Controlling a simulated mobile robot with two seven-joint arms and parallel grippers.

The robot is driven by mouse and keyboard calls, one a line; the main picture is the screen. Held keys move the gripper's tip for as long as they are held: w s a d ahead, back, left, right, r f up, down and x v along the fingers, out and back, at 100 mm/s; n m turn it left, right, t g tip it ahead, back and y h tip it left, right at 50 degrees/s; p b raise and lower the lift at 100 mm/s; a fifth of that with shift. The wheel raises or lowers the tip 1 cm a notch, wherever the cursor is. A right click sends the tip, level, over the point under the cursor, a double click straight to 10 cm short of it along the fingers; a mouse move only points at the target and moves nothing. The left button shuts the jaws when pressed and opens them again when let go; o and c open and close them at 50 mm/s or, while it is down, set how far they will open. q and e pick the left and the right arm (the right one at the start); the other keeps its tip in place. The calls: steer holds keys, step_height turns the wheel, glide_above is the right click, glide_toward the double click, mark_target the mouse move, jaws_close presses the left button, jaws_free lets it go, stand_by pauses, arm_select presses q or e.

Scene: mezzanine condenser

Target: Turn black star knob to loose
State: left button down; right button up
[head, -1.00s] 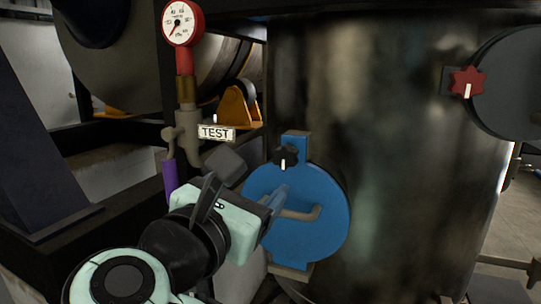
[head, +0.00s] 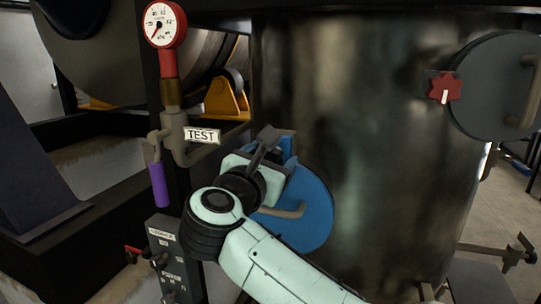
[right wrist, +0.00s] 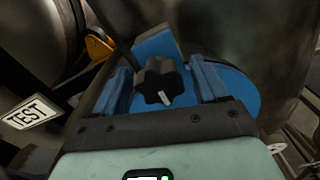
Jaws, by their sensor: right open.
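The black star knob (right wrist: 158,82) has a white pointer mark and sits at the top of a round blue cover (head: 312,215). It shows in the right wrist view, between the two blue fingers of my right gripper (right wrist: 160,80). The fingers are open, one on each side, with gaps visible; I see no contact. In the head view my right gripper (head: 274,150) is in front of the top of the blue cover and hides the knob. My left gripper is not in view.
A grey bent handle (head: 283,211) sticks out of the blue cover. A red star knob (head: 443,88) is on a dark round cover at right. A red gauge (head: 163,25), TEST sign (head: 202,136) and purple lever (head: 158,184) stand at left. The dark tank (head: 370,130) fills the middle.

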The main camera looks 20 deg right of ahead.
steer(key=c, duration=1)
